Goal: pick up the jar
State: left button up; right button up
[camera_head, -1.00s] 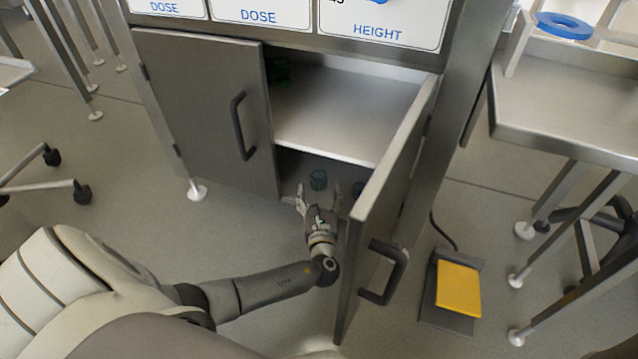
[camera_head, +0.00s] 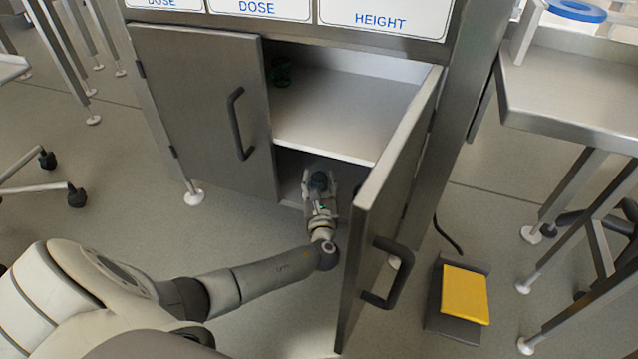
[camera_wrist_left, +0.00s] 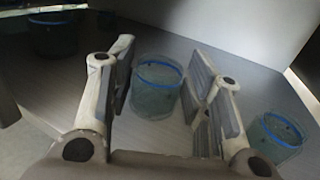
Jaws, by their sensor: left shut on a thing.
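A small blue-green see-through jar (camera_head: 319,180) with a blue rim stands on the bottom shelf of the open cabinet (camera_head: 200,105). My left gripper (camera_head: 319,184) reaches in low, with one finger on each side of this jar, and is shut on it. In the left wrist view, the jar (camera_wrist_left: 156,90) sits upright between the two fingers of my left gripper (camera_wrist_left: 160,78). A second similar jar (camera_wrist_left: 277,137) stands just right of the right finger. Another jar (camera_wrist_left: 54,36) is farther back at the left, in shadow. My right gripper is not in view.
The open right door (camera_head: 390,190) stands close to the right of my left gripper. The middle shelf (camera_head: 335,118) is above it, with a dark green item (camera_head: 281,72) at its left. A yellow pedal (camera_head: 464,294) lies on the floor at right.

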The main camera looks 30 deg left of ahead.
pick_arm(q)
jog(key=shift+c, duration=0.7)
